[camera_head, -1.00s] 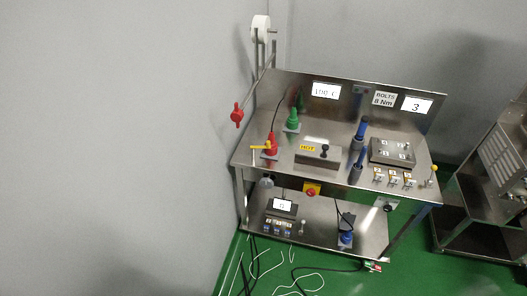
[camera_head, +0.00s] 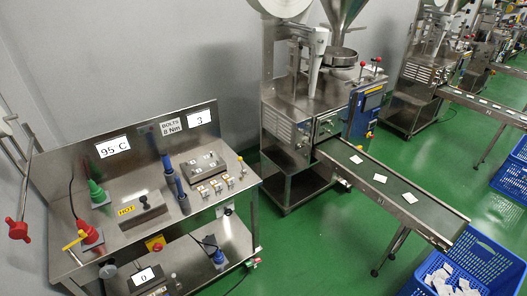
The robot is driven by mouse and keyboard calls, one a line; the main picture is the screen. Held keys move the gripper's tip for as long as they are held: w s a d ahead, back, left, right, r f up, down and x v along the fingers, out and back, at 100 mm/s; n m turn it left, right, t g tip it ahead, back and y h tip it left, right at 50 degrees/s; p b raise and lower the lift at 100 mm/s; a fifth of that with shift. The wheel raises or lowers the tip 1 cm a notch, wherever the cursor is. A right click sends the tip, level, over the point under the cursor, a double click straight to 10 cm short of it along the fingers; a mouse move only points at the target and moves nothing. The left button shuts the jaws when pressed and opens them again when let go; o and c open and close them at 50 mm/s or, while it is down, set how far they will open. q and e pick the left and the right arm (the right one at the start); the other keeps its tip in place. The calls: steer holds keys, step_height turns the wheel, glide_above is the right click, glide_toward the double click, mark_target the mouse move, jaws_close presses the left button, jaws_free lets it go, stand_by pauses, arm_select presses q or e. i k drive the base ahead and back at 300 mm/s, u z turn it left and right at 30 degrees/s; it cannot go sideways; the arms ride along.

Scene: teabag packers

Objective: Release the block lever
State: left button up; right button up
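The steel workbench (camera_head: 75,150) stands at the left of the head view. On it is a metal block (camera_head: 150,217) with a yellow HOT label and a black-knobbed lever (camera_head: 143,200) on top. A yellow handle (camera_head: 75,241) sits at a red cone-shaped piece (camera_head: 90,236) at the bench's left. A small upright lever with a yellow tip (camera_head: 240,159) stands at the right end, near the bolt block (camera_head: 203,165). No lever carries a readable name, so I cannot tell which is the block lever. Neither of my grippers is in view.
A packing machine (camera_head: 295,125) with a conveyor (camera_head: 385,185) carrying teabags is to the right. Blue crates (camera_head: 480,258) stand at lower right. Green floor (camera_head: 330,250) is open between.

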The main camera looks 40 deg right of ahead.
mark_target(239, 159)
steer(key=z, duration=1.85)
steer(key=i, duration=2.2)
steer(key=u, duration=2.3)
